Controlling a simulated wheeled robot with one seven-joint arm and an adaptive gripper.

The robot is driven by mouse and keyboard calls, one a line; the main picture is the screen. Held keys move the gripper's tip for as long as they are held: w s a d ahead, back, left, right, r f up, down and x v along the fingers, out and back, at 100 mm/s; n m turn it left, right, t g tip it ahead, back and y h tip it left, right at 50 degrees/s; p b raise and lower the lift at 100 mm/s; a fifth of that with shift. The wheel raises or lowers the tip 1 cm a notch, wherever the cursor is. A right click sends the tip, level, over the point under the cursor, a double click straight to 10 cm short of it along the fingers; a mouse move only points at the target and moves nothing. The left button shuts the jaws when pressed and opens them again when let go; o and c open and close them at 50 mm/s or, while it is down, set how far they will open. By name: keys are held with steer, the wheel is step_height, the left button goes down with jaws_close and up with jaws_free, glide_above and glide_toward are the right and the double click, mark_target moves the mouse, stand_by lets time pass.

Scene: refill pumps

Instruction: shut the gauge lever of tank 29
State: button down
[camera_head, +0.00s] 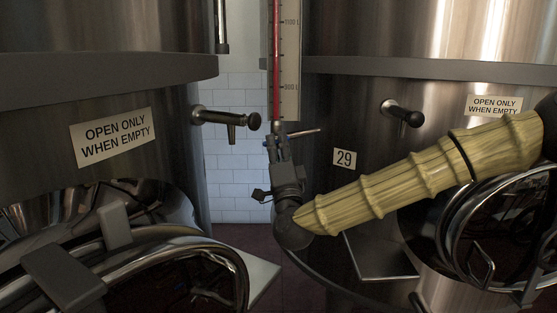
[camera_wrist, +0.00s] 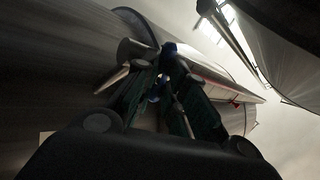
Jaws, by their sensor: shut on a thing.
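Tank 29 (camera_head: 350,110) is the steel tank at the right, with its "29" plate (camera_head: 344,158). Its level gauge (camera_head: 288,60), a pale scale with a red column, stands upright at the tank's left side. My gripper (camera_head: 280,136) is at the gauge's foot, shut on the gauge lever. A thin metal bar (camera_head: 306,132) of the lever sticks out to the right, nearly level. In the wrist view my gripper (camera_wrist: 166,78) has its fingers on both sides of the gauge's foot, with a bit of blue (camera_wrist: 169,49) between them. The gripped part is mostly hidden.
A black-ended tap (camera_head: 402,113) juts from tank 29, and another tap (camera_head: 228,120) from the left tank (camera_head: 175,140). "OPEN ONLY WHEN EMPTY" signs (camera_head: 113,137) mark both tanks. Round hatches with metal bars are low on each. A narrow gap before a white tiled wall (camera_head: 235,170) separates them.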

steer(key=shift+f+m+t+h+b, duration=0.15)
steer(key=shift+m+h+b, duration=0.45)
steer(key=shift+m+h, duration=0.4)
steer(key=shift+f+m+t+h+b, duration=0.15)
steer(key=shift+m+h+b, duration=0.5)
steer(key=shift+m, duration=0.65)
steer(key=shift+r+m+h, duration=0.15)
steer(key=shift+m+h, duration=0.3)
steer(key=shift+m, duration=0.05)
steer(key=shift+a, duration=0.1)
steer(key=c, duration=1.5)
jaws_free()
steer(key=shift+r, duration=0.2)
